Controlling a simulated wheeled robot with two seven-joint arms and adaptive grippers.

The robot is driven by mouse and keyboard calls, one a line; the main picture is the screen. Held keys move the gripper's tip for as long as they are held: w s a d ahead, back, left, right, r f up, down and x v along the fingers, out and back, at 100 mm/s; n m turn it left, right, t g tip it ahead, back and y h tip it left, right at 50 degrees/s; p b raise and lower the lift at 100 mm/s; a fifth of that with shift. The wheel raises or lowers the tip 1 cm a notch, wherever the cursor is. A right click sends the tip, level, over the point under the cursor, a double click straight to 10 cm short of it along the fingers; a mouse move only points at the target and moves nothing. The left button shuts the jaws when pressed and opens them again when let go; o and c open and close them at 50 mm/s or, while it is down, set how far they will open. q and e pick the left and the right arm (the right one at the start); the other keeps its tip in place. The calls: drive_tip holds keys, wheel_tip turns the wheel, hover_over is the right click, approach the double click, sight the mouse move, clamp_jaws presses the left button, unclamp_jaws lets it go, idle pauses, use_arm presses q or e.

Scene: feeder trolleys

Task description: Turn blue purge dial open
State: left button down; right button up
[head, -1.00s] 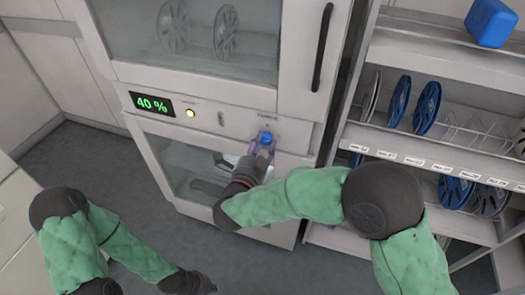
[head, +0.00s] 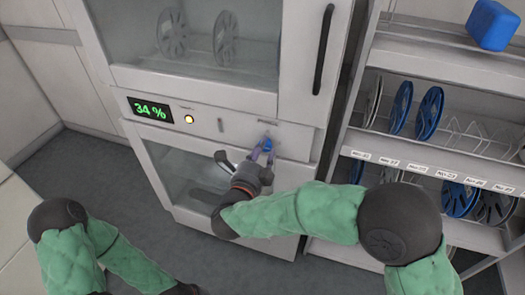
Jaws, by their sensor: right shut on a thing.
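The blue purge dial (head: 267,145) sits on the front panel of the white cabinet (head: 290,132), right of the green display. My right gripper (head: 265,150) is at the dial, its fingers shut around it. The fingers partly hide the dial, so its exact angle is hard to read. The display (head: 151,108) reads 34 %. My left arm hangs at the lower left; its gripper is at the bottom edge and its fingers are out of view.
A black door handle (head: 323,49) is above right. A shelf rack (head: 415,158) with blue reels and a blue box (head: 492,24) stands at the right. Grey floor is free below.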

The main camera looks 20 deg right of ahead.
drive_tip(key=shift+f, duration=0.1)
drive_tip(key=o, duration=1.1)
drive_tip(key=v, duration=1.2)
